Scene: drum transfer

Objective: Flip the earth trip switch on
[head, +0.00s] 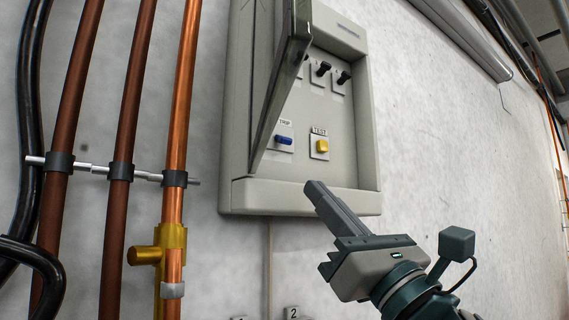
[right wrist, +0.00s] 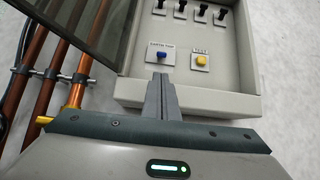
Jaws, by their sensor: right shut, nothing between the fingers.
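The earth trip switch is a small blue switch (head: 284,139) under a label, low in the grey wall box (head: 290,198). In the right wrist view the blue switch (right wrist: 162,55) sits just beyond my fingertips, below the label "EARTH TRIP". I cannot tell its on or off position. My right gripper (head: 318,190) is shut and empty, below and to the right of the switch at the box's lower rim, apart from the switch. Its closed fingers (right wrist: 161,82) point up toward the switch in the right wrist view. My left gripper is not in view.
The box's glass door (head: 282,85) stands open on the left, close to the switch. A yellow test button (head: 322,146) is right of the switch, with several black switches (head: 322,69) above. Copper pipes (head: 180,110) run up the wall at left.

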